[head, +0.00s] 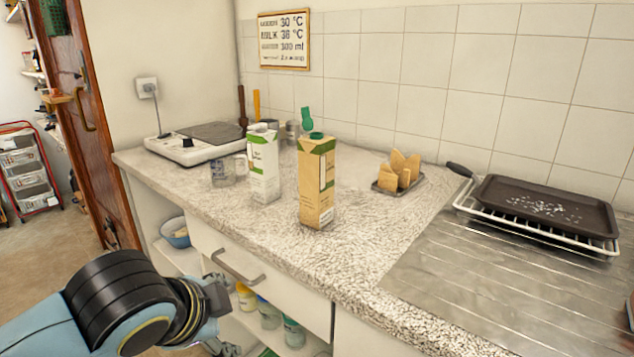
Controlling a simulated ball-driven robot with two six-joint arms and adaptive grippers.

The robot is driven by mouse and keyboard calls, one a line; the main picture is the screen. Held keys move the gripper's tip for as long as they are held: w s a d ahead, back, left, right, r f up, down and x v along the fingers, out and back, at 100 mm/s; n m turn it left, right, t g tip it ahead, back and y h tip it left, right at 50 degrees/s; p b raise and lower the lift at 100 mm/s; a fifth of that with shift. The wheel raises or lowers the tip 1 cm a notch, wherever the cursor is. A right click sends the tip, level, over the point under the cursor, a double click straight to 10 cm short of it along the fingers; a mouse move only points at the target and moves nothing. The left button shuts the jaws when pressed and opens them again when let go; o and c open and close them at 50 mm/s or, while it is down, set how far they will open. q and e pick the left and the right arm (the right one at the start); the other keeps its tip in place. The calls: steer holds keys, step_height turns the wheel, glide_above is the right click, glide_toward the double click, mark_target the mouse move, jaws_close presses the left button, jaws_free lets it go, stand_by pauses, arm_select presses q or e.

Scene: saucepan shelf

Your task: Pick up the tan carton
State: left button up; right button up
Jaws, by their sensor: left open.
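The tan carton (317,183) stands upright on the speckled countertop, with a green cap and green markings. A white and green carton (263,165) stands just left of it. My left gripper (222,316) is open, low in front of the counter by the cabinet front, below and left of the tan carton and well apart from it. Nothing shows between its fingers, though my own wrist hides part of it. My right gripper cannot be made out.
A clear glass (222,172) and a hotplate (195,143) are left of the cartons. A small tray with bread-like pieces (400,170) and a dark baking pan (545,210) are right. The counter's front edge and drawer handle (238,270) lie near my left gripper.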

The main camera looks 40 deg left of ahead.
arm_select(q)
steer(key=w+a+r+m+t+y, duration=0.1)
steer(key=w+a+r+m+t, duration=0.2)
steer(key=w+r+m, duration=0.25)
steer(key=m+t+h, duration=0.5)
steer(key=m+t, duration=0.3)
steer(key=m, duration=1.5)
glide_toward(308, 169)
steer(key=w, duration=0.2)
steer(key=shift+m, duration=0.65)
steer(key=w+p, duration=0.3)
steer(key=w+r+p, duration=0.1)
steer(key=w+p, duration=0.1)
steer(key=shift+d, duration=0.4)
steer(key=shift+w+f, duration=0.25)
steer(key=shift+w, duration=0.25)
steer(key=w, duration=0.2)
steer(key=w+p, duration=0.1)
steer(key=shift+w+a+f, duration=0.15)
steer(key=shift+w+a, duration=0.1)
steer(key=shift+w, duration=0.15)
steer(key=shift+w+d+f, duration=0.1)
steer(key=shift+w, duration=0.35)
arm_select(e)
step_height(308, 169, up, 6)
steer(key=shift+w+r, duration=0.2)
steer(key=shift+a, duration=0.1)
